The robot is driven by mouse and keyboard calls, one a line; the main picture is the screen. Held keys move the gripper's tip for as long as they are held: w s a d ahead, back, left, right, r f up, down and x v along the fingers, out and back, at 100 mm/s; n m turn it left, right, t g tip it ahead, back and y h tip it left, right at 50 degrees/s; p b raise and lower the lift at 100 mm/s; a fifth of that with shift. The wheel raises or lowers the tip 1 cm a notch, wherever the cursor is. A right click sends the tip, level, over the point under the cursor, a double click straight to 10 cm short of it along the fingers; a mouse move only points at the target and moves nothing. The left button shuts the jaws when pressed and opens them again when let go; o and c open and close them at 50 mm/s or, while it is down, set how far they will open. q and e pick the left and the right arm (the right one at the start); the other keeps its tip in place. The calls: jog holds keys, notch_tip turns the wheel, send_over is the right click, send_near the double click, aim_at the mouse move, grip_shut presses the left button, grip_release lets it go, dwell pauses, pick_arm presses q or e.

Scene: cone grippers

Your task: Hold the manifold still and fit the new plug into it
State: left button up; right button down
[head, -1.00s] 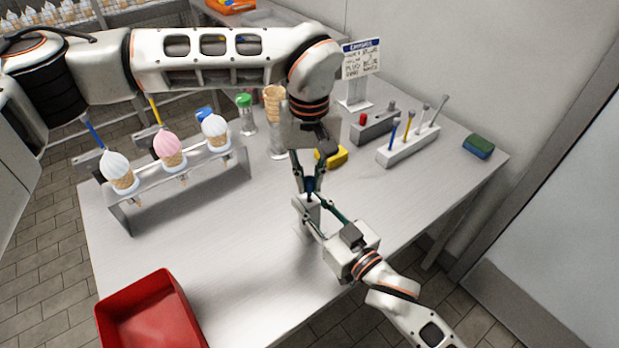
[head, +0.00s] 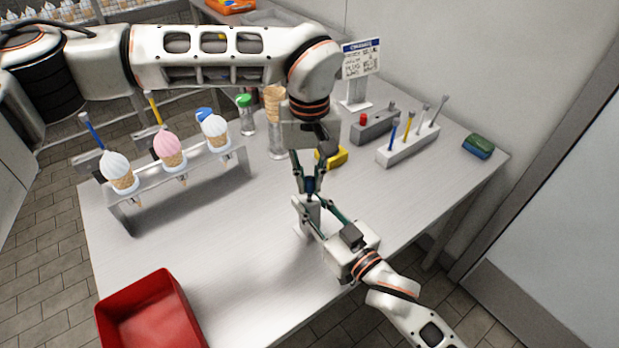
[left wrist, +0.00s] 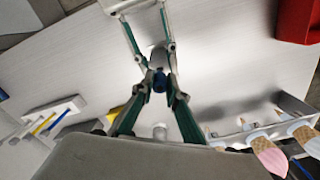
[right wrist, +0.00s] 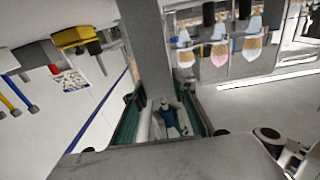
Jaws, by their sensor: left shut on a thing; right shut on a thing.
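The manifold (head: 312,216) is a pale grey upright block near the front edge of the table. My right gripper (head: 318,217) is shut around its upper part; the right wrist view shows its grey column (right wrist: 148,45) between the fingers. My left gripper (head: 309,183) points down from above, shut on the dark blue plug (head: 311,186). The plug sits over the manifold's top, and it also shows between the fingers in the left wrist view (left wrist: 159,82). The plug's lower end is hidden, so I cannot tell how deep it sits.
A cone rack (head: 185,172) with several ice creams stands left, and a red bin (head: 150,312) front left. A yellow block (head: 332,156) lies behind my grippers. A white peg holder (head: 409,147), a grey block (head: 374,127) and a sponge (head: 479,146) are at right. The table's middle left is clear.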

aim_at(309, 190)
pick_arm(q)
jog(key=shift+f, duration=1.65)
jog(key=o, duration=0.8)
jog(key=shift+o, duration=0.2)
notch_tip(309, 190, up, 12)
jog(key=shift+r, duration=0.1)
pick_arm(e)
jog(key=c, duration=1.3)
grip_release()
jog(key=shift+o, duration=0.2)
jog(key=o, duration=0.6)
jog(key=shift+c, duration=0.2)
